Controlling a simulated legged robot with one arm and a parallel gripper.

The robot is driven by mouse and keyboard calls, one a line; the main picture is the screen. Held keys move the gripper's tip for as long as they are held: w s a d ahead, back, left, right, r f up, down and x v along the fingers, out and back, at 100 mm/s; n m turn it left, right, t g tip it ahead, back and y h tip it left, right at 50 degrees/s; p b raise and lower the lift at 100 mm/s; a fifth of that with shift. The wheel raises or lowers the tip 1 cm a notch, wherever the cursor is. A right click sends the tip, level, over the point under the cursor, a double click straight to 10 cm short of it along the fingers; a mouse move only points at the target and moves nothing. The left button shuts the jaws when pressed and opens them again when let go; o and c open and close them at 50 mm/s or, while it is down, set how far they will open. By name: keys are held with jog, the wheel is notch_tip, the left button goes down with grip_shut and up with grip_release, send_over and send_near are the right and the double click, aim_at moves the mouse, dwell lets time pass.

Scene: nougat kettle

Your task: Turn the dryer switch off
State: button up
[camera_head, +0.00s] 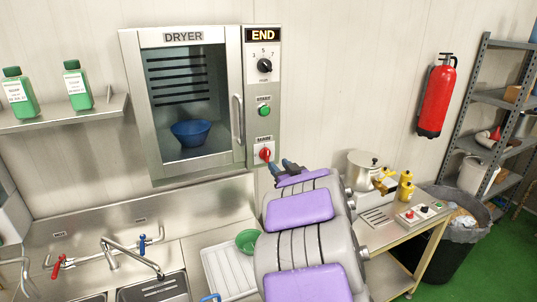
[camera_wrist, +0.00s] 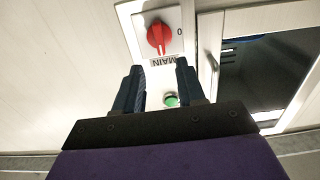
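The dryer (camera_head: 185,100) is a wall-mounted steel cabinet with a window and a blue bowl (camera_head: 191,132) inside. Its display reads END. The red rotary main switch (camera_head: 265,154) is at the bottom of the right-hand control panel. In the wrist view, turned upside down, the red switch (camera_wrist: 159,37) is above the MAIN label, with a 0 mark at its right. My gripper (camera_head: 284,168) is just right of and below the switch. In the wrist view my gripper (camera_wrist: 158,78) is open, its two dark fingers apart and empty, with the switch beyond their tips.
A green start button (camera_head: 264,111) and a black dial (camera_head: 265,65) are above the switch. The door handle (camera_head: 238,118) is close to the panel's left. Below are a sink (camera_head: 155,288), a green bowl (camera_head: 247,241) and a side table with a pot (camera_head: 362,168).

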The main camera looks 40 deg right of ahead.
aim_at(268, 154)
jog(key=p+x, duration=0.1)
jog(key=x, duration=0.8)
jog(key=shift+s, duration=0.1)
jog(key=shift+c, duration=0.2)
grip_shut()
